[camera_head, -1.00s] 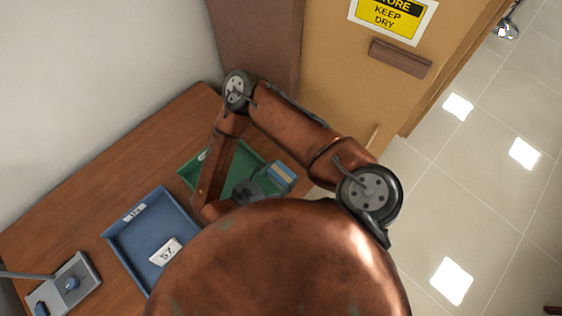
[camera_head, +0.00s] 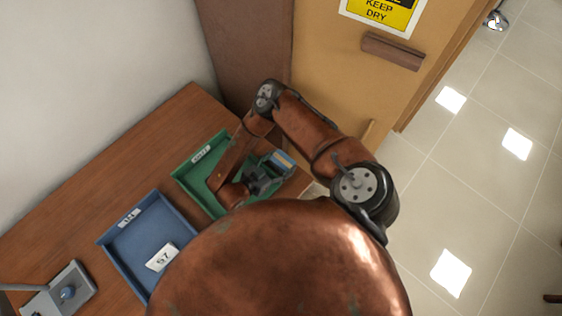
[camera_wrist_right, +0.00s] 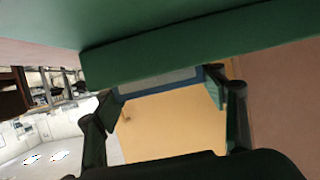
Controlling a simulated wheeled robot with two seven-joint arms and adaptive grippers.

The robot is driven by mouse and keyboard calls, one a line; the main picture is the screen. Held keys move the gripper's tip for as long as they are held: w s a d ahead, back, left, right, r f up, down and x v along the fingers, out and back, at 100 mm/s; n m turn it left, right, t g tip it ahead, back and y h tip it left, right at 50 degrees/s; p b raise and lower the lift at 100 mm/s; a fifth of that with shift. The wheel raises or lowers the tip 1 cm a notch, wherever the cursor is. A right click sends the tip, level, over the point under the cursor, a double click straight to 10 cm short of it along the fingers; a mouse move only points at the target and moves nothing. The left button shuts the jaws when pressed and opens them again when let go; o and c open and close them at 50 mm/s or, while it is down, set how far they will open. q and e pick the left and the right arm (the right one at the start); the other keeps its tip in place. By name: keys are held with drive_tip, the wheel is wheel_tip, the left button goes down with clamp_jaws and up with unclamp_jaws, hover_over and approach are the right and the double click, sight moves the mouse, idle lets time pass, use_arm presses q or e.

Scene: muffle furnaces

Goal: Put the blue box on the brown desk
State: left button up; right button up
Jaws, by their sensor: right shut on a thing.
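The blue box (camera_head: 284,160), with a tan band, is held in my right gripper (camera_head: 268,172) at the right edge of the green tray. In the right wrist view, a grey and blue strip of the box (camera_wrist_right: 165,82) shows between the fingers of my right gripper (camera_wrist_right: 170,108), partly behind a green tray wall. The brown desk (camera_head: 70,215) runs along the white wall under the trays. I cannot tell whether the box touches the tray or the desk. My left gripper is out of view.
The green tray (camera_head: 188,180) lies close to my right gripper. A blue tray (camera_head: 122,262) with a white numbered card (camera_head: 162,257) is to its left. A grey device (camera_head: 60,292) stands at lower left. A tan door (camera_head: 340,75) is beyond the desk. Bare desk shows beside the wall.

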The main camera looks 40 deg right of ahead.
drive_tip(key=shift+f, duration=0.15)
drive_tip(key=o, duration=1.3)
drive_tip(key=shift+o, duration=0.2)
drive_tip(key=shift+a+r, duration=0.3)
drive_tip(key=shift+a, duration=0.05)
drive_tip(key=v, duration=1.1)
drive_tip(key=shift+a+r, duration=0.15)
